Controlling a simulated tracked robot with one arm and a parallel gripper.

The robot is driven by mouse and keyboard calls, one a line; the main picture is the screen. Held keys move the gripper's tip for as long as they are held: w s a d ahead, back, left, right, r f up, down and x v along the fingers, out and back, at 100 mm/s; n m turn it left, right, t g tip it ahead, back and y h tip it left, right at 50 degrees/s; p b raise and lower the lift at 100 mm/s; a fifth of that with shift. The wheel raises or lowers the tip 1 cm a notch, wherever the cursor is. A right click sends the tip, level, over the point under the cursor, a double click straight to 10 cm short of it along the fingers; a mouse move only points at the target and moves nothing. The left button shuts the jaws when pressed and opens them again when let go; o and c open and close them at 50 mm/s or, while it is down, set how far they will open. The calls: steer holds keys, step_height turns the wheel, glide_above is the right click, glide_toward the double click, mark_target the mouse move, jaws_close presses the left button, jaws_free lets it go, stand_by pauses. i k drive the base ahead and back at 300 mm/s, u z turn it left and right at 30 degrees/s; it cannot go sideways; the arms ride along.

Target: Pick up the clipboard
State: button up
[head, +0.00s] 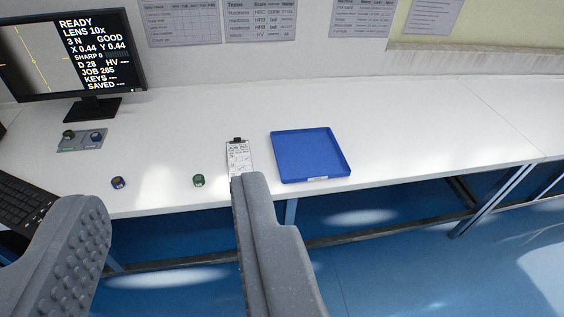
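The clipboard (239,157) is small and white with a dark clip at its far end. It lies on the white bench top, just left of the blue tray. Its near end is hidden behind the right finger of my gripper. My gripper (165,215) is in the foreground, with its two grey fingers wide apart and nothing between them. The fingers appear nearer to the camera than the clipboard, and I see no grip on it.
A blue tray (309,179) sits right of the clipboard. A monitor (75,55), a small holder (70,146) and a keyboard (28,203) are farther left. The bench's right side is clear.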

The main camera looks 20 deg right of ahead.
mark_target(237, 153)
steer(key=z, duration=0.15)
steer(key=i, duration=1)
steer(key=u, duration=0.1)
